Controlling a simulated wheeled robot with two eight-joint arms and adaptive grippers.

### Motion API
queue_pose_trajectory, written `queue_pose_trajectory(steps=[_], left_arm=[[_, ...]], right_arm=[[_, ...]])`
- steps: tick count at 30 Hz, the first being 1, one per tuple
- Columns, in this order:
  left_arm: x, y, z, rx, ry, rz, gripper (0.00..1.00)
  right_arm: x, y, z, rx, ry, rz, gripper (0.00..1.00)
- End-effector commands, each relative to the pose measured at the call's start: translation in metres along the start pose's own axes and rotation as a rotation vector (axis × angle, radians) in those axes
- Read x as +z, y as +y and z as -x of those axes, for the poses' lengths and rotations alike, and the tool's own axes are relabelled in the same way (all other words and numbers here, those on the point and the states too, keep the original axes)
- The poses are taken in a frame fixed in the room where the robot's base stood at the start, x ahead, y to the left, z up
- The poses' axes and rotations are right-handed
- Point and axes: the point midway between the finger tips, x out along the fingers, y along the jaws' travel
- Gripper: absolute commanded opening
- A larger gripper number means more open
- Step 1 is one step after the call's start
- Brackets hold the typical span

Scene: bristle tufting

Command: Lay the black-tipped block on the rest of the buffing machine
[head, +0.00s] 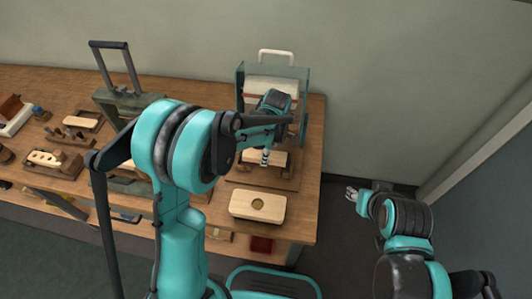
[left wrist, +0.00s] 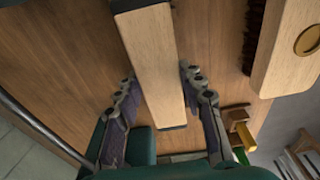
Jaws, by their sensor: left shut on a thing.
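My left gripper (left wrist: 158,78) is shut on a long pale wooden block (left wrist: 152,60) with dark ends, one finger on each long side. In the head view the left gripper (head: 266,156) reaches down at the right part of the bench. A pale wooden piece beside it (head: 250,157) looks like the held block, partly hidden by the gripper. The likely buffing machine (head: 243,82), with a clear guard and white handle, stands just behind. The arm covers part of it, and I cannot make out its rest clearly. My right gripper (head: 354,194) is open and empty, right of the bench.
A wooden brush block with a round brass inset (head: 243,205) lies in front of the machine; it also shows in the left wrist view (left wrist: 285,70). Another press with a tall lever (head: 110,62) stands left. Wooden holders (head: 65,168) crowd the left bench. The bench (head: 309,150) ends at right.

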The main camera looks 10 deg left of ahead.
Motion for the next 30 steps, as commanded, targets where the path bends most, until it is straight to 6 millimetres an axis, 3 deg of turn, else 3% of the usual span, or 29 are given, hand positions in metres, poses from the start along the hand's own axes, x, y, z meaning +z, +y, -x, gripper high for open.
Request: queue_pose_trajectory(steps=[21,30], left_arm=[[0.003,0.000,-0.027,0.000,0.000,0.000,0.05],[0.003,0.000,-0.027,0.000,0.000,0.000,0.05]], right_arm=[[0.013,0.000,-0.018,0.000,0.000,0.000,0.40],[0.013,0.000,-0.018,0.000,0.000,0.000,0.40]])
